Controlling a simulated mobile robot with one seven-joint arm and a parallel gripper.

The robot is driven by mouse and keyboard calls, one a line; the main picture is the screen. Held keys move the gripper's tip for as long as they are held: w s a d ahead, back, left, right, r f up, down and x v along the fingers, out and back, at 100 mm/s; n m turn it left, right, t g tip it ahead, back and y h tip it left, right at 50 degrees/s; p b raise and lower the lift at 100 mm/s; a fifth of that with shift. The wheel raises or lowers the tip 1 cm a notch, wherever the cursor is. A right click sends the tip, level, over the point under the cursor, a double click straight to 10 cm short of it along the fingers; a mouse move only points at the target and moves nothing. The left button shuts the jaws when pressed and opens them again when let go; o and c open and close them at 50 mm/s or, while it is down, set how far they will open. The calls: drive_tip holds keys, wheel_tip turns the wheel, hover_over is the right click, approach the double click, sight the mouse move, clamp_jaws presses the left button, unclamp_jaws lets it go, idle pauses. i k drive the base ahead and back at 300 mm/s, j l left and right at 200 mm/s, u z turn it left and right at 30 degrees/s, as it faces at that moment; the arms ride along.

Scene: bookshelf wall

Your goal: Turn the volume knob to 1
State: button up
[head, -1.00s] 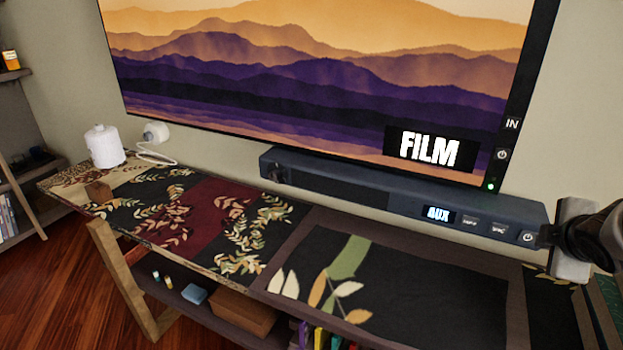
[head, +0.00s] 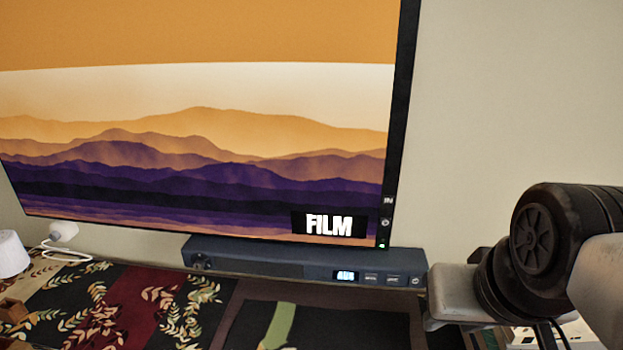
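The soundbar (head: 270,262) is a long dark blue-grey box on the cabinet below the television. Its round dark volume knob (head: 200,262) is at the left end of its front face. The knob's setting is too small to read. A lit display near the soundbar's right end appears to read AUX, with small buttons beside it. Part of my arm (head: 545,250) fills the lower right, just right of the soundbar and far from the knob. My gripper's fingertips cannot be made out in the head view.
The television (head: 200,130) shows purple hills and a FILM label. A white cylinder (head: 12,254) stands at the far left, near a white plug with a cable (head: 63,232).

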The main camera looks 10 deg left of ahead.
sight(199, 266)
drive_tip(key=k+j, duration=0.15)
drive_tip(key=j, duration=0.15)
drive_tip(key=k+j, duration=0.15)
drive_tip(key=j, duration=0.2)
drive_tip(key=k+j, duration=0.15)
drive_tip(key=j, duration=1.3)
drive_tip(key=i+j, duration=0.15)
drive_tip(key=j, duration=0.2)
drive_tip(key=i+j, duration=0.15)
drive_tip(key=j, duration=0.15)
drive_tip(key=i+j, duration=0.1)
drive_tip(key=j, duration=0.25)
drive_tip(key=i+j, duration=0.15)
drive_tip(key=j, duration=0.15)
drive_tip(key=i+j, duration=0.15)
drive_tip(key=j, duration=0.2)
